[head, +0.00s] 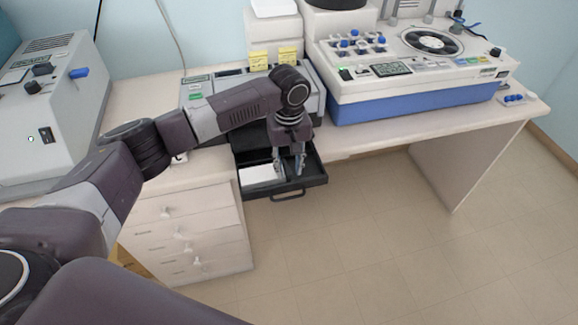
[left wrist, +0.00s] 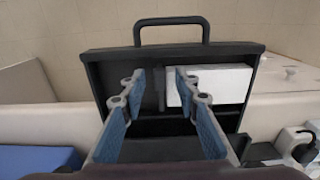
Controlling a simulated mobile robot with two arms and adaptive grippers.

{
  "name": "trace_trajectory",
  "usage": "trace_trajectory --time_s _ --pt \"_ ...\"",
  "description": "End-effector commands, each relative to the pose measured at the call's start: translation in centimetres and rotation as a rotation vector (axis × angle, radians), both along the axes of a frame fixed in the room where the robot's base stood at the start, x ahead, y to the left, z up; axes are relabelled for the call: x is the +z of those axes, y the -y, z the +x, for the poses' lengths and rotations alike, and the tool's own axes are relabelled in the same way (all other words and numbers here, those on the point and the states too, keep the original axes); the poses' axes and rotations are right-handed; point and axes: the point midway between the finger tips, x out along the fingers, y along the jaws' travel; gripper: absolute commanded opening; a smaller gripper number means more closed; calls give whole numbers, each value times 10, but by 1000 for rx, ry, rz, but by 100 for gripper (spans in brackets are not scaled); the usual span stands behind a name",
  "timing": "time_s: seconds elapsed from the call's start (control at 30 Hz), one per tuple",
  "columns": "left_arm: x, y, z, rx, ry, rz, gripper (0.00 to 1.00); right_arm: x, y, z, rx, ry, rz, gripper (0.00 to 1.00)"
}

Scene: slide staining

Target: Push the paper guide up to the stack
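The paper stack (head: 262,174) is a white block lying in the left part of an open black tray (head: 309,178). In the left wrist view the stack (left wrist: 226,84) is on the right side of the tray. A thin dark upright piece, apparently the paper guide (left wrist: 160,98), stands beside the stack, with a narrow gap that is hard to judge. My left gripper (head: 289,170) points down into the tray. Its two fingers (left wrist: 159,78) are apart, on either side of the dark piece, with no clear contact. My right gripper is not in view.
The tray's handle (head: 288,196) faces the room. The tray juts from a grey printer-like machine (head: 197,91) on the bench. A drawer cabinet (head: 187,240) stands below left. A large blue-and-white stainer (head: 415,100) stands to the right. The floor in front is clear.

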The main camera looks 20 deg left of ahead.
Motion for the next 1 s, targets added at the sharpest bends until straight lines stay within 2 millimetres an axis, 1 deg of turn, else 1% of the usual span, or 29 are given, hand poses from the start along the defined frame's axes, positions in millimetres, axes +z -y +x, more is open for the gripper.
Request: trace_trajectory --time_s 0.17,0.27,0.37,0.6,0.7,0.83,1.0 --pt "1 0 0 0 0 0 29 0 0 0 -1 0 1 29" --pt "9 0 0 0 1 -1 29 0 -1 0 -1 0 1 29" --pt "25 0 0 -1 2 -1 29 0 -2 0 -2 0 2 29" --pt "77 -1 0 -1 3 -1 29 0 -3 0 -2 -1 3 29" --pt "95 0 0 -1 3 -3 29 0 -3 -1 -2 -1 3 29" --pt "112 -1 0 0 3 -2 29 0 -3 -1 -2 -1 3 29" --pt "120 -1 -1 0 1 -1 29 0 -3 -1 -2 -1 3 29"
